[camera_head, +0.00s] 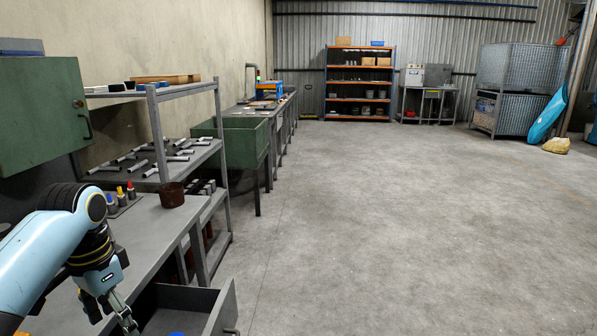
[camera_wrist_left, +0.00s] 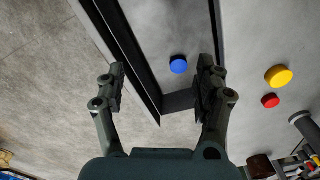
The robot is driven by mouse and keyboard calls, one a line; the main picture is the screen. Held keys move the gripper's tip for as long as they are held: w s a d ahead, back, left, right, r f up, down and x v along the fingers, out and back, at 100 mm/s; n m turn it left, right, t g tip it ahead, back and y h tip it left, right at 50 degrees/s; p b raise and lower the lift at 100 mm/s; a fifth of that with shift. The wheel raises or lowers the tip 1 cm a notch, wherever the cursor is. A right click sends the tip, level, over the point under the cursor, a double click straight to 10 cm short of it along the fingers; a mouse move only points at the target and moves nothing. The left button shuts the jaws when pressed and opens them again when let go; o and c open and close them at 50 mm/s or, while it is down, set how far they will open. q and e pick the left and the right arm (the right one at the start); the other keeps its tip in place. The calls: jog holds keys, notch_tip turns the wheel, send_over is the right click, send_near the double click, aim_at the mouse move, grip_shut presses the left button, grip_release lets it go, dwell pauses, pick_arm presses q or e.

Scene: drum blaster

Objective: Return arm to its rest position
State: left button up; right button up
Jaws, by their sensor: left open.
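My left arm comes in from the left in the head view, and its gripper (camera_head: 117,318) points down beside the bench, above the open grey drawer (camera_head: 225,312). In the left wrist view the two fingers of this gripper (camera_wrist_left: 162,85) stand wide apart with nothing between their tips. A blue disc (camera_wrist_left: 178,65) lies on the drawer floor beyond the fingers, apart from them. My right gripper is in neither view.
A yellow disc (camera_wrist_left: 278,76) and a red disc (camera_wrist_left: 270,101) lie on the bench top (camera_head: 150,230). A shelf (camera_head: 190,157) holds grey tubes. The concrete floor (camera_head: 400,220) at right is clear.

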pick_arm(q)
jog(key=s+d+f+n+t, duration=0.1)
jog(key=s+d+f+n, duration=0.1)
jog(key=s, duration=1.1)
jog(key=s+d+r+n+t, duration=0.1)
jog(key=s+r, duration=0.2)
jog(key=s, duration=0.4)
jog(key=s+d+r+n+t, duration=0.1)
jog(key=s+r, duration=0.2)
jog(key=s, duration=0.4)
notch_tip(320, 180, down, 34)
jog(key=s+a+g+b, duration=0.1)
jog(key=s+a+b, duration=0.2)
jog(key=b, duration=0.3)
jog(key=s+f+n+g+b, duration=0.1)
jog(key=s+f+b, duration=0.3)
jog(key=s+f, duration=1.3)
jog(key=shift+s+a+f+y, duration=0.2)
jog(key=shift+s+f+y, duration=0.2)
jog(key=shift+f, duration=0.3)
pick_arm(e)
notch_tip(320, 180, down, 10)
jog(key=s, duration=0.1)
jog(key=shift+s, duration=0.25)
